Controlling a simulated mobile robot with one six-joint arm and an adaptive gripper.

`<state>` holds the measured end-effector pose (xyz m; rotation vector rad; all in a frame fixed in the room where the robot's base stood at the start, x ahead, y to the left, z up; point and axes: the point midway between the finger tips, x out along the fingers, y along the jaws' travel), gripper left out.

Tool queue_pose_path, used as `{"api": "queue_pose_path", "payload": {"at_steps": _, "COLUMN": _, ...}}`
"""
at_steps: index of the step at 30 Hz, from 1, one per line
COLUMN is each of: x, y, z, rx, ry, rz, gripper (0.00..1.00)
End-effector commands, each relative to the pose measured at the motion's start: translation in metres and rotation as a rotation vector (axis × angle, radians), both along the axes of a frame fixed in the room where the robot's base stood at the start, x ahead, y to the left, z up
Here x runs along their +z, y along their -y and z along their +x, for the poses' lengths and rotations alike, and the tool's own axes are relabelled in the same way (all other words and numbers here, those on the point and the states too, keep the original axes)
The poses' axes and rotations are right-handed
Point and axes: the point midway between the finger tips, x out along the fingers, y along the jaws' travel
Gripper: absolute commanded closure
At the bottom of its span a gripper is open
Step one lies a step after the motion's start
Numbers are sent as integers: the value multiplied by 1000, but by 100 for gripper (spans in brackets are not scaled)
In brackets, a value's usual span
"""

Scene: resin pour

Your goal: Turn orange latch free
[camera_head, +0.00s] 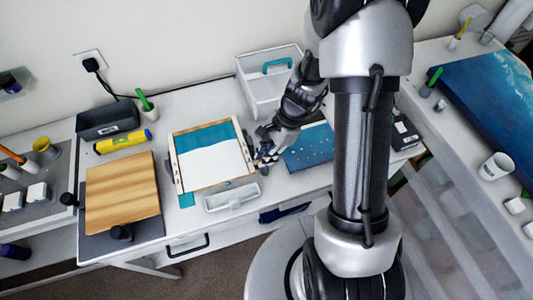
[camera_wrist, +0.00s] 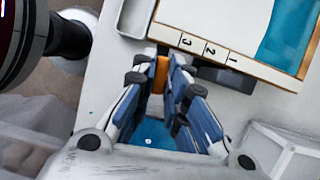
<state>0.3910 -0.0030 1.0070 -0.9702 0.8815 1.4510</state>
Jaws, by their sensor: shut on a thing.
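The orange latch (camera_wrist: 160,74) shows in the wrist view as a small upright piece by the numbered edge of a wooden-sided frame (camera_wrist: 222,52). My gripper (camera_wrist: 162,68) has its two fingers closed on either side of it. In the head view my gripper (camera_head: 266,150) is at the right side of the frame (camera_head: 176,171), which holds a white and teal panel (camera_head: 212,160). The latch is hidden by my gripper in the head view, and how far it is turned is unclear.
A teal speckled sheet (camera_head: 308,150) lies right of my gripper. A white bin (camera_head: 262,95) stands behind, and a small white tray (camera_head: 232,197) lies in front. A wooden board (camera_head: 122,190), a yellow level (camera_head: 123,141) and a dark box (camera_head: 108,118) are at the left.

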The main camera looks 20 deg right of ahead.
Motion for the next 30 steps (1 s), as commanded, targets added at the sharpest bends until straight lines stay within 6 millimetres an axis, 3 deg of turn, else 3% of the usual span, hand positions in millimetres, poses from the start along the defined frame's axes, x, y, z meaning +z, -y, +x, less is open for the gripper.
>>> {"api": "queue_pose_path", "payload": {"at_steps": 30, "x": 0, "y": -4, "z": 5, "rx": 929, "ry": 0, "rz": 0, "gripper": 100}}
